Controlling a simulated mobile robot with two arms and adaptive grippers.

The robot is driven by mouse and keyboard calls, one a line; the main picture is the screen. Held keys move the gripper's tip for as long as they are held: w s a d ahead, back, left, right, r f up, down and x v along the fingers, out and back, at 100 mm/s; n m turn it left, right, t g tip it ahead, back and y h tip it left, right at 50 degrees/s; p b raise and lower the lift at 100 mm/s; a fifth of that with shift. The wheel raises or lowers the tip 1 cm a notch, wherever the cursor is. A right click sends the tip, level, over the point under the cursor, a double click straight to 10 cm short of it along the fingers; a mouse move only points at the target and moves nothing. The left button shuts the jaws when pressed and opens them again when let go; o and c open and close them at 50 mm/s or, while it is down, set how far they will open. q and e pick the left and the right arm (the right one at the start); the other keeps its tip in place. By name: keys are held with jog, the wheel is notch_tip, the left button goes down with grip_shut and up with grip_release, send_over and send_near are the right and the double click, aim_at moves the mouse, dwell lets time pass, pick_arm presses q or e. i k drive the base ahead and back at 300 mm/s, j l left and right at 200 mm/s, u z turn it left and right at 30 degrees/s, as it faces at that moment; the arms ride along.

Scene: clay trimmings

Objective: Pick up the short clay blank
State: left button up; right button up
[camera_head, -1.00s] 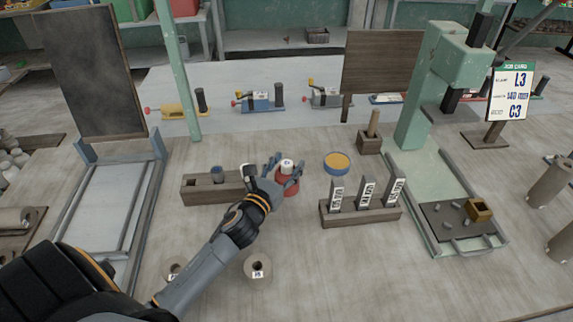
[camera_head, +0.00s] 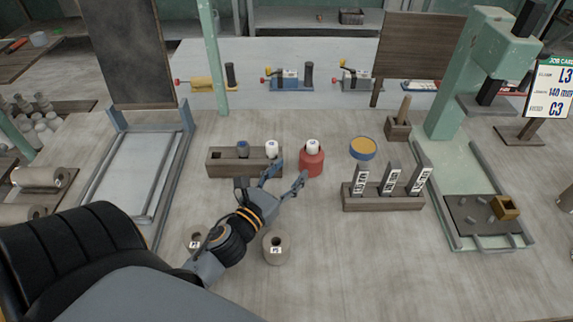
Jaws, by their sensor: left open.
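Two grey-brown clay cylinders with dark holes in their tops and small white labels stand upright on the bench near the front. The right clay cylinder (camera_head: 275,250) is in plain view, just below my left gripper. The left clay cylinder (camera_head: 194,240) is partly hidden by my left arm. I cannot tell from their height which is the short one, and the labels are too small to read. My left gripper (camera_head: 288,176) is open and empty, its fingers pointing up and right, beside a red holder (camera_head: 312,163) with a white-topped piece in it. My right gripper is not in view.
A wooden rack (camera_head: 225,169) behind the gripper holds a blue-topped and a white-topped piece. A yellow-topped round tin (camera_head: 362,148) and a block of labelled grey pieces (camera_head: 385,203) stand to the right. The front bench right of the clay cylinders is clear.

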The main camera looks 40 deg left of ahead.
aim_at(276, 242)
jog(key=k+l, duration=0.1)
jog(key=k, duration=1.4)
